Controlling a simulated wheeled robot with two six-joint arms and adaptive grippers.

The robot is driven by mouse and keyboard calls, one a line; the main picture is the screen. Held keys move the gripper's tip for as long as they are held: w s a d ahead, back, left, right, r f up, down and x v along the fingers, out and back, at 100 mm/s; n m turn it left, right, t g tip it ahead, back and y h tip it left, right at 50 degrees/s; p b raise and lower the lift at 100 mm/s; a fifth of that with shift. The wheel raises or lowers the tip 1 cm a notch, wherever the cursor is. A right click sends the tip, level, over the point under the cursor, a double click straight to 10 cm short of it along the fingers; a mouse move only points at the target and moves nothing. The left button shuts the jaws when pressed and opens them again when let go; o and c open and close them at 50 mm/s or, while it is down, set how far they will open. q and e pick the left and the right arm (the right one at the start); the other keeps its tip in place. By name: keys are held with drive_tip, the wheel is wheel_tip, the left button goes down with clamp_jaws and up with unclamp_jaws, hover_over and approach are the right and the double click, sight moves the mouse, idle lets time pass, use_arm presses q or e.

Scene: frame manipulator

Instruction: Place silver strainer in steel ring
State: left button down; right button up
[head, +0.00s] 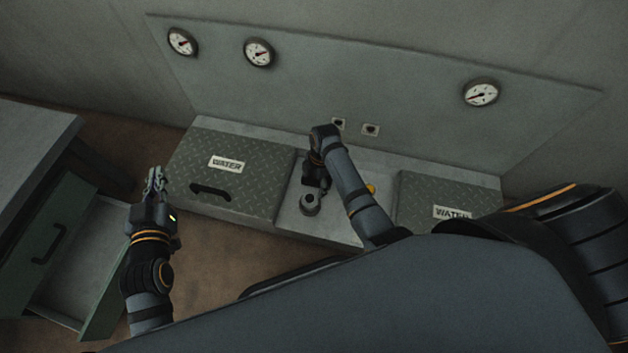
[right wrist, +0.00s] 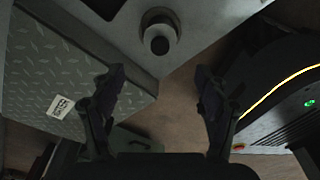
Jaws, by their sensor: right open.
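A short grey round piece (head: 310,204) with a dark centre stands on the steel surface between the two water hatches. It shows in the right wrist view (right wrist: 160,22) at top centre, beyond the fingertips. I cannot tell whether it is the steel ring, the silver strainer or both together. My right gripper (right wrist: 158,80) is open, with nothing between its fingers. In the head view the right gripper (head: 315,180) points down close behind the round piece, partly hidden by its own wrist. My left gripper (head: 156,182) is raised left of the bench, apparently empty; its finger gap is unclear.
The left water hatch (head: 235,170) has a black handle; the right one (head: 440,195) is partly behind my body. A yellow piece (head: 371,188) shows beside my right forearm. An open drawer (head: 85,262) stands at left. Gauges hang on the back panel.

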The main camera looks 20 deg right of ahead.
drive_tip(key=w+d+r+m+t+h, duration=0.15)
drive_tip(key=d+r+m+t, duration=0.35)
drive_tip(key=r+m+t, duration=0.5)
wheel_tip(320, 180, up, 17)
drive_tip(key=s+d+m+t, duration=0.1)
drive_tip(key=s+m+t, duration=0.1)
drive_tip(key=m+t, duration=0.4)
drive_tip(key=m+y, duration=0.1)
drive_tip(key=m, duration=0.2)
drive_tip(key=shift+f+m, duration=0.2)
drive_tip(key=shift+m, duration=0.2)
